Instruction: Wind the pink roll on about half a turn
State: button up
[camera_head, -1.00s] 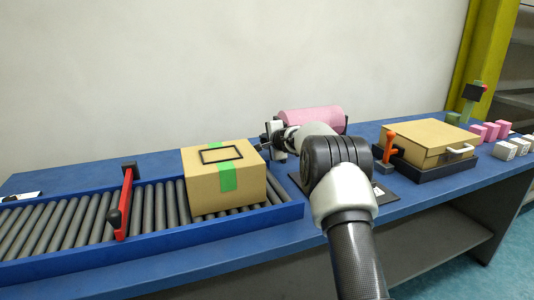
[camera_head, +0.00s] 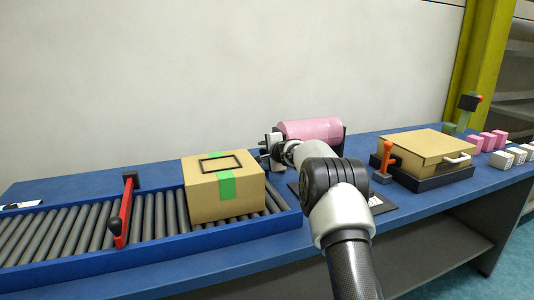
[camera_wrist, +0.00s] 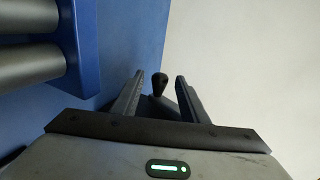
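The pink roll (camera_head: 310,129) lies on its side in a dark stand near the wall, behind my forearm in the head view. My gripper (camera_head: 267,151) is at the left end of the roll, small and partly hidden by my own wrist. In the wrist view my gripper (camera_wrist: 158,92) has its two dark fingers apart. A black knob (camera_wrist: 159,80) shows between the fingertips, with a gap on either side. It looks like a crank handle's grip. The rest of the crank and the roll do not show in the wrist view.
A cardboard box (camera_head: 224,190) with green tape stands on the roller conveyor (camera_head: 150,245), just left of my gripper. A red gate bar (camera_head: 124,212) crosses the rollers. Right of my arm are an orange lever (camera_head: 386,158) and a tan case (camera_head: 428,147). The wall (camera_head: 230,70) is close behind.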

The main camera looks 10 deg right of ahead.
jog(key=shift+s+d+r, duration=0.1)
jog(key=shift+s+d, duration=0.1)
jog(key=shift+s, duration=0.05)
jog(key=b+v, duration=0.1)
jog(key=v, duration=1.5)
jog(key=shift+s+r, duration=0.25)
jog(key=shift+s, duration=0.1)
jog(key=shift+c, duration=0.2)
